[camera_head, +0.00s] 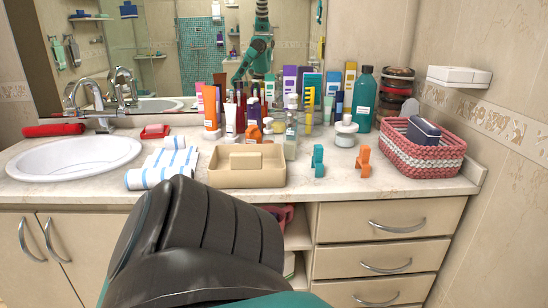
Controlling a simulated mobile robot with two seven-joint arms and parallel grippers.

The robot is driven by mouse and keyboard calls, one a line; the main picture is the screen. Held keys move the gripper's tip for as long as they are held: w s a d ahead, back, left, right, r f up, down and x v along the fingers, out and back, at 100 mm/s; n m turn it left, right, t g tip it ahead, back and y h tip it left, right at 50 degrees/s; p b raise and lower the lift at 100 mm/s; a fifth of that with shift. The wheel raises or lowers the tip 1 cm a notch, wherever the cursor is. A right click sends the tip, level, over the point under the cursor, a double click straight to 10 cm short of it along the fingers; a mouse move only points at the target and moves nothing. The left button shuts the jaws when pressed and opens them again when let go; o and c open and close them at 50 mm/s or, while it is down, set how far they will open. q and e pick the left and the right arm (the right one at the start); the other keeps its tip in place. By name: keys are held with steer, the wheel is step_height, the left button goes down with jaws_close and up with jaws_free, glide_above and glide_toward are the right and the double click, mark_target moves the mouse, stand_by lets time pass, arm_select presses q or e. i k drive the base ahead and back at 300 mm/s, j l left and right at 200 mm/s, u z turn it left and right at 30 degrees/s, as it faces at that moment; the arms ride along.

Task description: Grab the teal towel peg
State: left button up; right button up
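The teal towel peg (318,161) stands upright on the countertop, between the beige tray and the orange peg (363,162) to its right. The two pegs are apart. Nothing covers the teal peg. Neither gripper shows in the head view. A dark link of my own arm fills the lower middle of the picture, in front of the cabinet, and my gripper fingers are not seen.
A beige tray (219,178) is just left of the teal peg. Many bottles stand behind it, with a tall teal bottle (363,100) at the back right. A pink-and-white woven basket (416,160) is to the right. The counter front (340,188) near the pegs is clear.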

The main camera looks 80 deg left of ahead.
mark_target(317, 160)
steer(key=j+u, duration=0.15)
steer(key=u, duration=1.9)
